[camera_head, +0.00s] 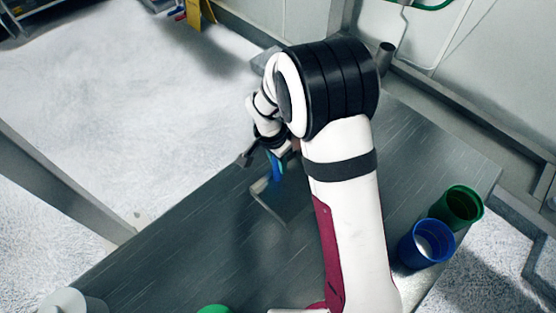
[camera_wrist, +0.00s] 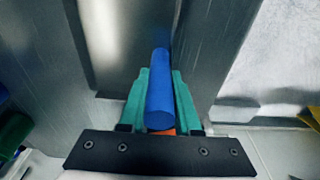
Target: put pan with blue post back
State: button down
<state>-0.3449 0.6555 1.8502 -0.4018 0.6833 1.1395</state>
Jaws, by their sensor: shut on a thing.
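The pan (camera_head: 283,203) is grey metal and shows partly beneath my gripper, near the table's far-left edge; my arm hides part of it. Its blue post (camera_head: 276,168) stands up from it. My gripper (camera_head: 268,150) is at the upper part of the post. In the wrist view the blue post (camera_wrist: 160,90) lies between the two teal fingers of my gripper (camera_wrist: 160,78), which are shut on it. The metal pan (camera_wrist: 115,40) shows beyond the post in that view. I cannot tell whether the pan touches the table.
The metal table (camera_head: 170,245) is bare to the left of my arm. A blue cup (camera_head: 427,243) and a green cup (camera_head: 461,206) stand on its right. A white round thing (camera_head: 70,302) and a green thing (camera_head: 213,309) show at the bottom edge.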

jog(key=c, duration=0.6)
grip_release()
jog(key=shift+f, duration=0.1)
notch_tip(320, 180, up, 11)
jog(key=s+a, duration=0.1)
jog(key=s+d+r, duration=0.6)
jog(key=s, duration=0.2)
jog(key=s+d+n+y, duration=0.1)
jog(key=s, duration=0.5)
jog(key=s+n+g+y, duration=0.1)
jog(key=s, duration=0.5)
jog(key=s+d+n+y, duration=0.1)
jog(key=s, duration=0.4)
jog(key=shift+s+d, duration=0.35)
jog(key=shift+s, duration=0.05)
